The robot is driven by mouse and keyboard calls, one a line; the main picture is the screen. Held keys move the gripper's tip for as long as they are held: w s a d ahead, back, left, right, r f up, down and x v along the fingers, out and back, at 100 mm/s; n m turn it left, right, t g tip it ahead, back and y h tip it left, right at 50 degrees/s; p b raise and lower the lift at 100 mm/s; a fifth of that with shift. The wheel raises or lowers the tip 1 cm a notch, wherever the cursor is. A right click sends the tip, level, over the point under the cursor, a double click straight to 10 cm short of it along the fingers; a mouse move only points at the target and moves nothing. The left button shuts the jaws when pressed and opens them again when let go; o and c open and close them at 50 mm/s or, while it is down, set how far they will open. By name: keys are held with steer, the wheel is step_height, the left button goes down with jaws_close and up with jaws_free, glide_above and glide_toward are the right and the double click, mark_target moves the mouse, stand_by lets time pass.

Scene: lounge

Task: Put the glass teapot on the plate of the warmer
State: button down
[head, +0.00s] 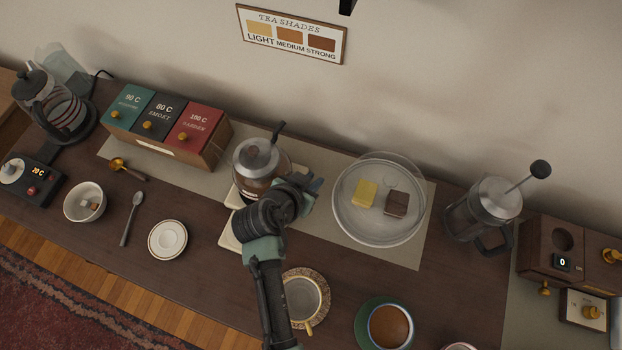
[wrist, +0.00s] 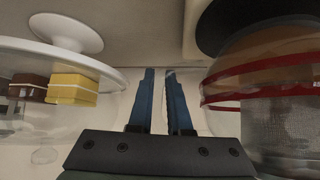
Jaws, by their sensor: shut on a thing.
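The glass teapot (head: 256,157) with a grey metal lid and brownish contents is at the middle of the table, partly hidden by my arm. In the wrist view, which looks upside down, the teapot (wrist: 265,75) fills the right side, with red bands on its glass. The warmer (head: 231,241) is cream coloured and mostly hidden under the teapot and arm. Its dark round plate (wrist: 245,22) is beneath the teapot; I cannot tell if they touch. My gripper (head: 316,186) is beside the teapot; its blue fingers (wrist: 160,75) are shut on a thin clear part, apparently its handle.
A domed cake stand (head: 378,236) is close to my gripper's right. Tea boxes (head: 160,122) and a kettle (head: 48,102) are at left. A French press (head: 482,211) is at right. A patterned cup (head: 303,296) and a tea cup (head: 390,327) are in front.

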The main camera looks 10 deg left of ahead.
steer(key=shift+w+f, duration=0.1)
steer(key=shift+f, duration=0.35)
steer(key=shift+f, duration=0.25)
steer(key=c, duration=0.8)
jaws_free()
steer(key=shift+c, duration=0.2)
steer(key=shift+r, duration=0.1)
steer(key=shift+r, duration=0.2)
steer(key=v, duration=1.2)
steer(key=shift+b, duration=0.3)
steer(key=shift+f, duration=0.15)
